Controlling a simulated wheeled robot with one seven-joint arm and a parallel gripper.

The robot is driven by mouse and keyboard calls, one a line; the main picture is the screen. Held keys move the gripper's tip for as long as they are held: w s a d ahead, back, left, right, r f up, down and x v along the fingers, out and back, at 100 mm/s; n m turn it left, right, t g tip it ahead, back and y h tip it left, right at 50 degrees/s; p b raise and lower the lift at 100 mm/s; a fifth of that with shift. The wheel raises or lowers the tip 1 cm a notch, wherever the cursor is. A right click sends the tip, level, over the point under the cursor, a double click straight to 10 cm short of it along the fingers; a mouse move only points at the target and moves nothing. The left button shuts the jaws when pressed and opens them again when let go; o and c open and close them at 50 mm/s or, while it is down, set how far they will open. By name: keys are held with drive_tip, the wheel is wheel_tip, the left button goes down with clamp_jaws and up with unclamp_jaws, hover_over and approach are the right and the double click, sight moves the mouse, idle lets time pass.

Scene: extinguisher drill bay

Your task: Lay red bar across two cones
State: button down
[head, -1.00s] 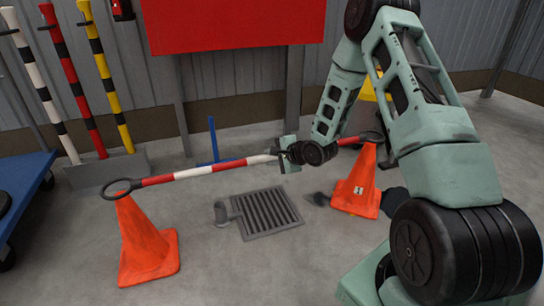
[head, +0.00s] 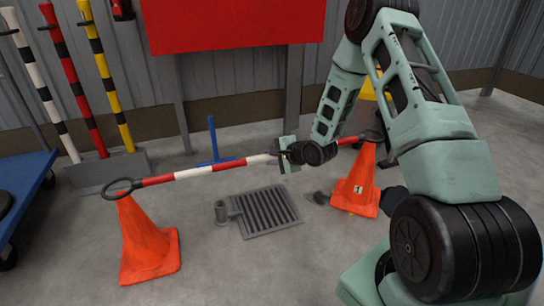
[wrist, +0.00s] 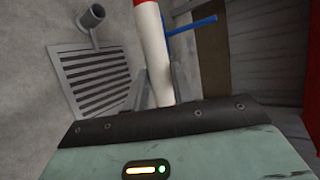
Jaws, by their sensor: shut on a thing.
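The red and white bar (head: 192,173) spans the gap between two orange cones, with a dark ring at each end. Its left ring is at the tip of the left cone (head: 147,243), and its right ring is at the tip of the right cone (head: 356,184). I cannot tell how firmly either ring sits. My gripper (head: 280,156) is shut on the bar right of its middle. In the wrist view the bar (wrist: 151,50) runs up from between my fingers, which are partly hidden by the gripper body.
A floor grate (head: 266,211) with a short grey pipe stub (head: 222,212) lies below the bar. A blue stand (head: 213,140) is behind it. Red, yellow and white striped poles (head: 105,75) lean at the back left beside a blue cart (head: 28,190).

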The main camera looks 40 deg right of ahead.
wheel_tip(320, 180, down, 11)
drive_tip(key=b, duration=0.4)
drive_tip(key=shift+r+b, duration=0.15)
drive_tip(key=shift+b, duration=0.25)
drive_tip(key=c, duration=1.1)
unclamp_jaws()
idle(0.6)
drive_tip(key=p+v, duration=0.9)
drive_tip(key=v, duration=0.8)
drive_tip(key=shift+s, duration=0.2)
drive_tip(key=shift+r, duration=0.15)
